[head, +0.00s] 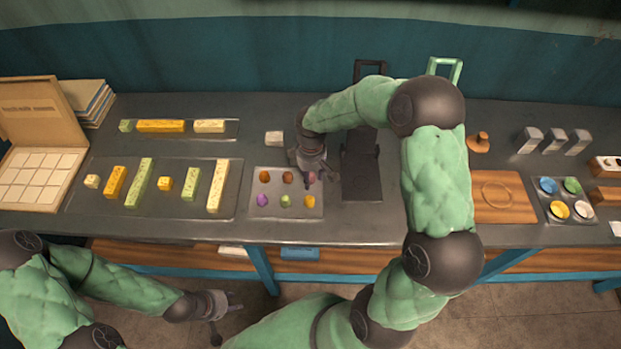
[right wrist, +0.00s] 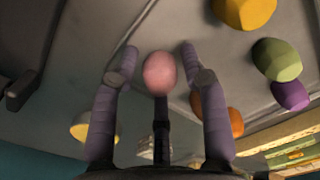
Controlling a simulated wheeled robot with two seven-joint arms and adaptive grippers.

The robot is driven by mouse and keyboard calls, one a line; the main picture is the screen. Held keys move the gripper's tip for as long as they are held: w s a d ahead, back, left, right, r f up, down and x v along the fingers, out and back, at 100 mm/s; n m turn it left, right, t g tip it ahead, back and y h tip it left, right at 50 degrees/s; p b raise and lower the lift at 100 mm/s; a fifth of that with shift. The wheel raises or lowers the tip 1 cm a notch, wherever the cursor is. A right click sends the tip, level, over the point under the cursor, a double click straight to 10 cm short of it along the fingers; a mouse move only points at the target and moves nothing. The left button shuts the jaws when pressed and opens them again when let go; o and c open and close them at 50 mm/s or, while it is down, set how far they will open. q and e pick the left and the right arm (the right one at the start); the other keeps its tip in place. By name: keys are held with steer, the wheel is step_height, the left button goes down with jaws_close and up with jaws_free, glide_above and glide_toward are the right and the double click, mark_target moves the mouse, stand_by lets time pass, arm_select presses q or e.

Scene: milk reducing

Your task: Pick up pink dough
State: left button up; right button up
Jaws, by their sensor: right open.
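The pink dough (right wrist: 159,73) is a small rounded lump between the two open fingers of my right gripper (right wrist: 158,62) in the right wrist view. The fingers stand apart on either side of it, with a gap visible on both sides. In the head view the pink dough (head: 311,177) shows at the right side of the metal tray (head: 289,213), close beside my right gripper (head: 310,172). My left gripper (head: 232,303) is low in the head view, in front of the table and away from the dough; its finger gap is too small to tell.
Several other dough lumps share the tray: orange (head: 264,176), brown (head: 287,177), purple (head: 262,199), green (head: 285,201) and yellow (head: 309,201). A black device (head: 361,170) stands just right of the tray. A tray of yellow and green bars (head: 115,205) lies to the left.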

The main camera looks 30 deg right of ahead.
steer(key=c, duration=0.7)
steer(key=shift+c, duration=0.2)
steer(key=shift+r, duration=0.15)
